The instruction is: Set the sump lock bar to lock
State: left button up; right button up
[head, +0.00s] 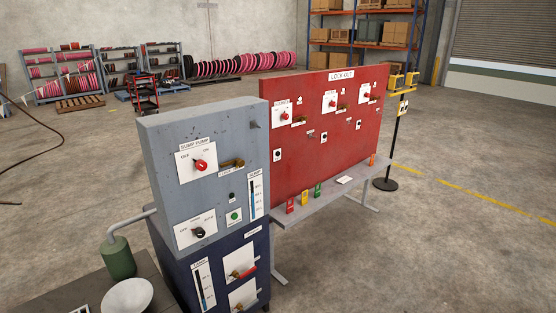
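The grey sump pump panel (163,160) stands at the centre left, on a dark blue cabinet (183,272). Its upper plate reads SUMP PUMP, with OFF and ON marks and a red knob (199,165). A brass-coloured bar (232,163), apparently the sump lock bar, sits just right of that plate and lies roughly sideways. A small label under it is too small to read, so I cannot tell its setting. A black knob (198,232) is on a lower plate. Neither of my grippers is in view.
A red LOCKOUT board (300,170) stands right of the panel, with a grey bench (330,205) holding coloured tags. A green cylinder (118,257) and white bowl (128,296) stand at lower left. A post (396,135) stands right. Floor at right is clear.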

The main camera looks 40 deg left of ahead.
aim_at(239, 162)
jog(key=i, duration=0.7)
jog(key=u, duration=0.65)
jog(key=i, duration=0.6)
jog(key=u, duration=0.45)
